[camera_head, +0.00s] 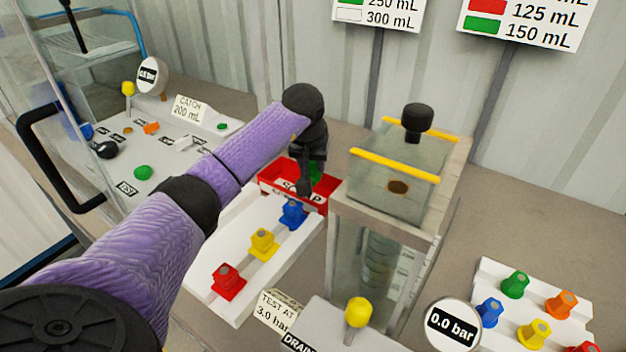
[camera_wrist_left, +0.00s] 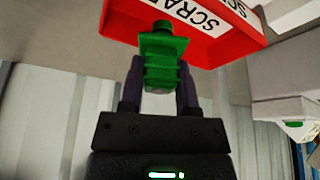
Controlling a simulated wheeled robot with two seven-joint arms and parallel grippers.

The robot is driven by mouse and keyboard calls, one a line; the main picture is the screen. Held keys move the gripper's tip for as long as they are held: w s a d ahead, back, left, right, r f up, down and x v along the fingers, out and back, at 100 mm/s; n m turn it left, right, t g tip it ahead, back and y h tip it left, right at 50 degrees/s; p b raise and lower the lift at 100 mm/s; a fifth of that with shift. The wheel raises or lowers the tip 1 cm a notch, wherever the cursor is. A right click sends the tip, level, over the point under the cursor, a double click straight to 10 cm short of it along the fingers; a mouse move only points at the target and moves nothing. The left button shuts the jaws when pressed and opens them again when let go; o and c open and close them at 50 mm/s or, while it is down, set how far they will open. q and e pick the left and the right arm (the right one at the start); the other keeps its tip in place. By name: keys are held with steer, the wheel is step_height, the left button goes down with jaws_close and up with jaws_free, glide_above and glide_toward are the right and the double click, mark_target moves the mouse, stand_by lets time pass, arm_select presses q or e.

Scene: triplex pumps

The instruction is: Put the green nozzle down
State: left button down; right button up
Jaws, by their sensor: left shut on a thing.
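My left gripper (camera_head: 308,180) is shut on the green nozzle (camera_head: 316,172). In the left wrist view the nozzle (camera_wrist_left: 163,55) sits between the two dark fingers (camera_wrist_left: 160,85), its narrow end pointing away from the gripper. The red scrap tray (camera_head: 268,187) is right by the nozzle in the head view. It also shows in the left wrist view (camera_wrist_left: 215,55), where the nozzle's narrow end overlaps it. Whether the nozzle touches the tray cannot be told. My right gripper is not in view.
A white rack with a blue (camera_head: 292,215), a yellow (camera_head: 263,244) and a red nozzle (camera_head: 228,281) stands in front of the tray. A clear tank (camera_head: 385,190) stands close on the right. Another white rack (camera_head: 490,268) holds several coloured nozzles at far right.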

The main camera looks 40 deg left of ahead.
mark_target(311, 175)
arm_select(q)
step_height(311, 175, down, 4)
steer(key=shift+r+b, duration=0.25)
steer(key=shift+b, duration=0.2)
steer(key=shift+r, duration=0.1)
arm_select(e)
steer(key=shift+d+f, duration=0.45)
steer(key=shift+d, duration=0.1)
arm_select(q)
steer(key=c, duration=0.8)
jaws_free()
steer(key=o, duration=0.5)
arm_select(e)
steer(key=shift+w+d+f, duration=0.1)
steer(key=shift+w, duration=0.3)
arm_select(q)
steer(key=shift+r, duration=0.2)
steer(key=shift+p+v, duration=2.2)
steer(key=shift+v, duration=3.65)
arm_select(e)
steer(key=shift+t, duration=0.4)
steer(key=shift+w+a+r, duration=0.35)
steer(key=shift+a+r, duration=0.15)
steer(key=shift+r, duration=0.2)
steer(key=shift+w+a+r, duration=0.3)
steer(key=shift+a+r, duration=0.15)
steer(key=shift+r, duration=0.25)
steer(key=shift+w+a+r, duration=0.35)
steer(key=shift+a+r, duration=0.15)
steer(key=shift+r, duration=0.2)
